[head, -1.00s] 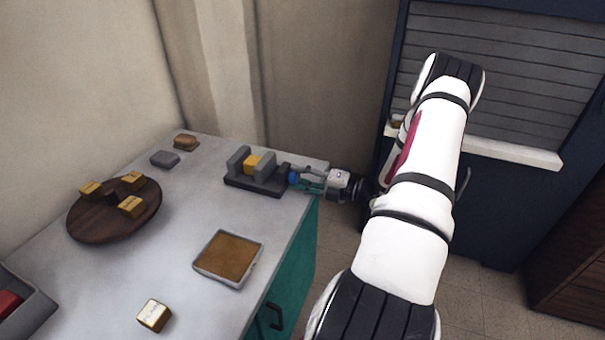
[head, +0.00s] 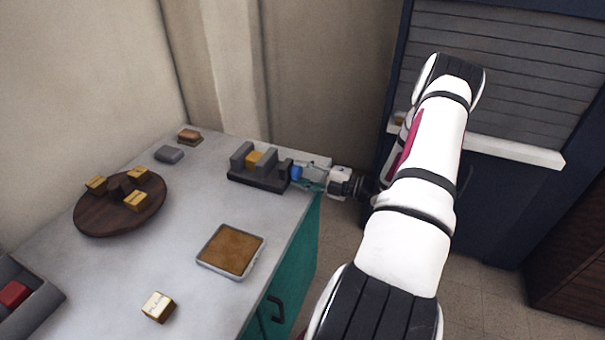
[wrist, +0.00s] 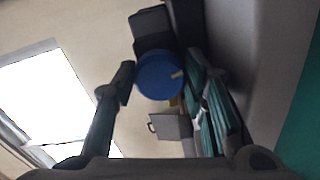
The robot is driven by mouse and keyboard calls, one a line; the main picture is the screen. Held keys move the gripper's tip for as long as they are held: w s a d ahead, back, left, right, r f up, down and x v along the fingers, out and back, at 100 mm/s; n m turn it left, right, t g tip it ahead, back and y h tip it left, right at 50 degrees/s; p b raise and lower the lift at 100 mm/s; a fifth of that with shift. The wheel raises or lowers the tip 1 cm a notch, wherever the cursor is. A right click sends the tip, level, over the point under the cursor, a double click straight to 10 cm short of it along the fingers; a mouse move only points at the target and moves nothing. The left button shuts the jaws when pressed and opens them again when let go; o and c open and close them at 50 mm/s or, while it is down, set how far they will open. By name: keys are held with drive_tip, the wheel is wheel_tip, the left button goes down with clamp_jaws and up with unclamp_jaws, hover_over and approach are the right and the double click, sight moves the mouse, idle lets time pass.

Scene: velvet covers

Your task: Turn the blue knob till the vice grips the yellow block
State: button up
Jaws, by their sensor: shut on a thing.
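The grey vice (head: 258,183) stands at the far right corner of the table. The yellow block (head: 254,159) sits between its two upright jaws; whether both jaws touch it, I cannot tell. The blue knob (head: 296,172) is on the vice's right end. It also shows as a round blue face in the wrist view (wrist: 158,76), with a small yellow mark at its right edge. My gripper (head: 308,174) reaches in from the right and is shut on the knob, one finger on each side in the wrist view (wrist: 160,84). The knob's far side is hidden.
A round brown board (head: 98,220) with several yellow blocks stands at the left. A shallow tray (head: 229,250), a pale block (head: 158,307), a grey bin (head: 50,297) and two small items at the back stand clear of the vice.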

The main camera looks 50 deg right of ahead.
drive_tip(key=o, duration=1.2)
drive_tip(key=shift+f, duration=0.1)
